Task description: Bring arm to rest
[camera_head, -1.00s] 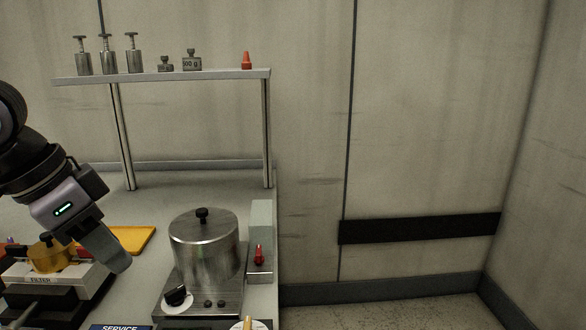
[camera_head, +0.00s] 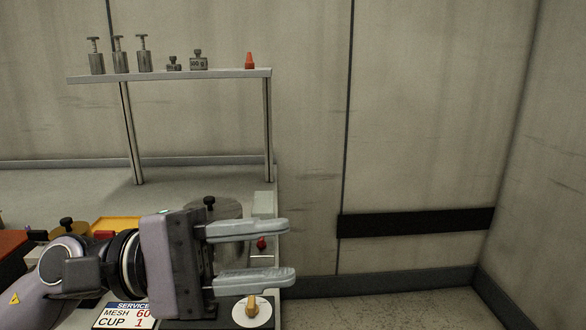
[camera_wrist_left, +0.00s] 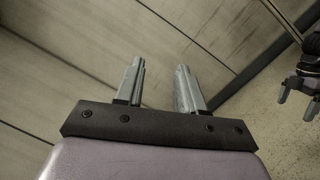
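My left gripper (camera_head: 290,252) is in the head view at lower centre, pointing right. Its two fingers are apart with nothing between them. It is in front of the metal drum (camera_head: 212,211), hiding most of the drum and its base. In the left wrist view the same gripper (camera_wrist_left: 160,80) is open and empty, facing the wall panels.
A shelf (camera_head: 170,74) behind holds several metal weights and a red cone (camera_head: 250,61). Right of the table is open floor.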

